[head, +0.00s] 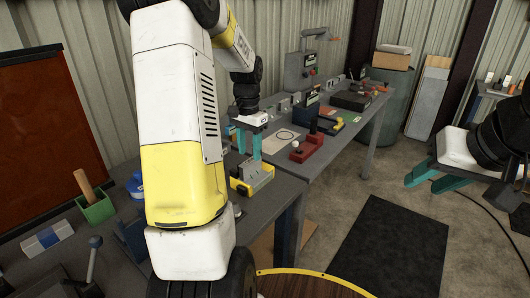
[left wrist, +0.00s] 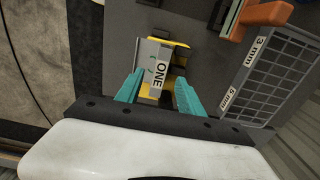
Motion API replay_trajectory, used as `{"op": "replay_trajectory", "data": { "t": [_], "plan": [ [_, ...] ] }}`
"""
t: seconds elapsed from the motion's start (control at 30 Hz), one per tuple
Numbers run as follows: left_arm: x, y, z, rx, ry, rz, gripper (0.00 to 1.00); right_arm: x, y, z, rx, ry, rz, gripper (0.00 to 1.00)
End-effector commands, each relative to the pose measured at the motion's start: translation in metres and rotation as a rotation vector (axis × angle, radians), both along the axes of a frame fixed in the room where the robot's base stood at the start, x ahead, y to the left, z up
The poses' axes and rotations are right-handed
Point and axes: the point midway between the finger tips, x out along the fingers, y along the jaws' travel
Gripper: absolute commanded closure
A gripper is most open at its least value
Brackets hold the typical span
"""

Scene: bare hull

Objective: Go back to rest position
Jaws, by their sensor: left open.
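My left gripper (head: 249,146) hangs fingers-down over the near workbench with its teal fingers apart. A yellow holder with a grey block (head: 256,178) stands on the bench just below and beside the fingers. In the left wrist view the open fingers (left wrist: 160,92) point toward this yellow holder (left wrist: 180,62) and its grey block, which has a white label reading "ONE" (left wrist: 160,75). Nothing is seen gripped; I cannot tell whether the fingers touch the holder. My right gripper (head: 436,178) is at the right over the floor, teal fingers apart and empty.
A red fixture (head: 311,147) stands on the farther bench. A grey mesh bin (left wrist: 270,80) is right of the holder. A dark mat (head: 390,250) lies on clear floor.

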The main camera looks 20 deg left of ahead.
Motion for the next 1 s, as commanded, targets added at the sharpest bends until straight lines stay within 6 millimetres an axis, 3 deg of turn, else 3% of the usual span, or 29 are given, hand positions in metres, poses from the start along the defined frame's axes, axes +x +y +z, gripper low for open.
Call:
{"op": "replay_trajectory", "data": {
  "t": [0.2,0.73,0.87,1.0],
  "plan": [
    [0.0,0.0,0.029,0.0,-0.002,-0.002,0.55,0.0,0.0,0.0,0.0,0.0,0.0,0.64],
    [-0.004,-0.005,0.041,-0.001,-0.015,0.004,0.55,0.0,0.0,0.0,0.0,0.0,0.0,0.64],
    [-0.021,-0.021,0.065,-0.005,-0.068,0.025,0.55,0.0,0.0,0.0,0.0,0.0,0.0,0.64],
    [-0.051,-0.046,0.097,-0.022,-0.154,0.067,0.55,0.0,0.0,0.0,0.0,0.0,0.0,0.64]
  ]
}}
